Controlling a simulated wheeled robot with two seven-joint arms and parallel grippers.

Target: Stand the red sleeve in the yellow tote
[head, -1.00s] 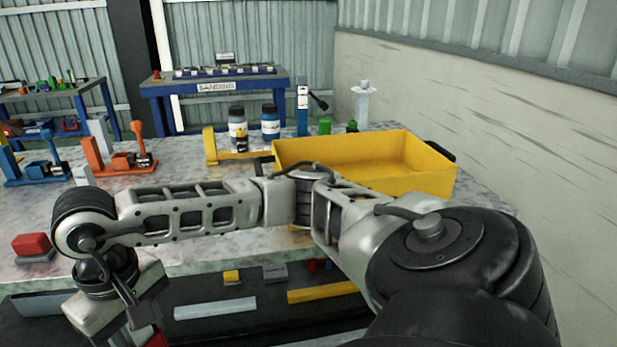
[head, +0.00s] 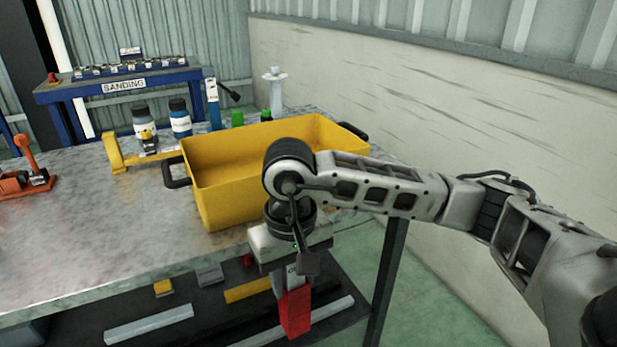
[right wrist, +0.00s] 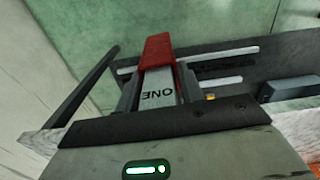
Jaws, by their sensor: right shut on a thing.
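The yellow tote (head: 215,200) stands on the workbench near its right front corner, its inside looking empty where visible. My right gripper (head: 291,284) hangs in front of the tote and the bench's front edge, pointing down. It is shut on the red sleeve (head: 296,313), which hangs below benchtop level, apart from the tote. In the right wrist view the red sleeve (right wrist: 158,48) sticks out beyond the gripper, with a grey part lettered "ONE" between the fingers. My right arm hides part of the tote's front and right side. My left gripper is not in view.
Two dark jars (head: 180,120), a yellow bracket (head: 113,150) and a blue clamp stand (head: 213,103) are behind or left of the tote. An orange clamp (head: 27,170) stands far left. A wall rises at right.

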